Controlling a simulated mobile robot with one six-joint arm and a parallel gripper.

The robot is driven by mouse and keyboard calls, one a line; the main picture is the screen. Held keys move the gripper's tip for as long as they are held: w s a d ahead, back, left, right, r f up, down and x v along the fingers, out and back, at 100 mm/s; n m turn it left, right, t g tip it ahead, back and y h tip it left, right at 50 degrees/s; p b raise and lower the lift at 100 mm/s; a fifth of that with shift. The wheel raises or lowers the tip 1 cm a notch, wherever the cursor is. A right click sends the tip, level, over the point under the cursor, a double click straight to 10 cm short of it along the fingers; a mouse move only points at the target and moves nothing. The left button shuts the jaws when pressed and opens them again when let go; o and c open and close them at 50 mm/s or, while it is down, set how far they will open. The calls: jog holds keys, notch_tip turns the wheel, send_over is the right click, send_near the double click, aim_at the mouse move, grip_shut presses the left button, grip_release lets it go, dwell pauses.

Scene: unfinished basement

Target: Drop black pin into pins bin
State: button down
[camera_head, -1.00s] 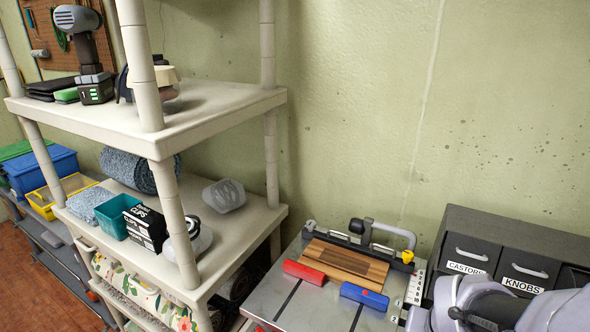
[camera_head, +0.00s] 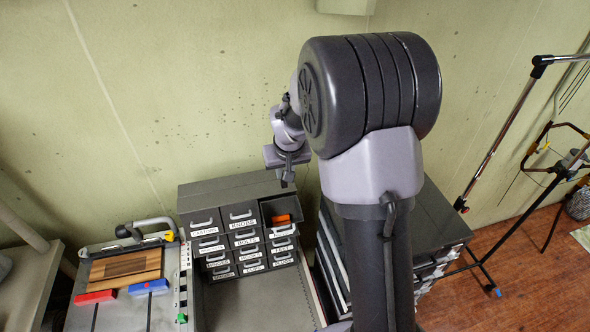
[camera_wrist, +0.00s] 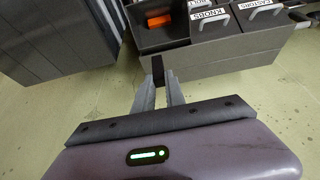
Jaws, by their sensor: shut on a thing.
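My gripper (camera_wrist: 158,94) is shut on a small black pin (camera_wrist: 157,69), which sticks out past the fingertips in the wrist view. In the head view my gripper (camera_head: 288,180) hangs pointing down above the back right of a dark drawer cabinet (camera_head: 228,190). The top right drawer (camera_head: 271,208) of the cabinet is pulled open, with an orange object (camera_head: 281,219) inside. In the wrist view the open drawer (camera_wrist: 180,38) lies just beyond the pin, and the orange object (camera_wrist: 160,20) shows in it. The open drawer's label cannot be read clearly.
The other labelled drawers, such as KNOBS (camera_head: 242,224) and CASTORS (camera_head: 207,232), are shut. Left of the cabinet is a metal work surface with a wooden board (camera_head: 125,267), a red block (camera_head: 95,297) and a blue block (camera_head: 148,287). A metal stand (camera_head: 500,135) is at right.

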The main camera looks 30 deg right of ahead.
aim_at(284, 185)
jog(key=f+b, duration=0.3)
jog(key=f, duration=0.3)
jog(key=shift+a+b, duration=0.2)
jog(key=shift+b, duration=0.1)
jog(key=c, duration=1.3)
grip_release()
jog(key=shift+r, duration=0.1)
jog(key=v, duration=1.7)
jog(key=shift+r, duration=0.2)
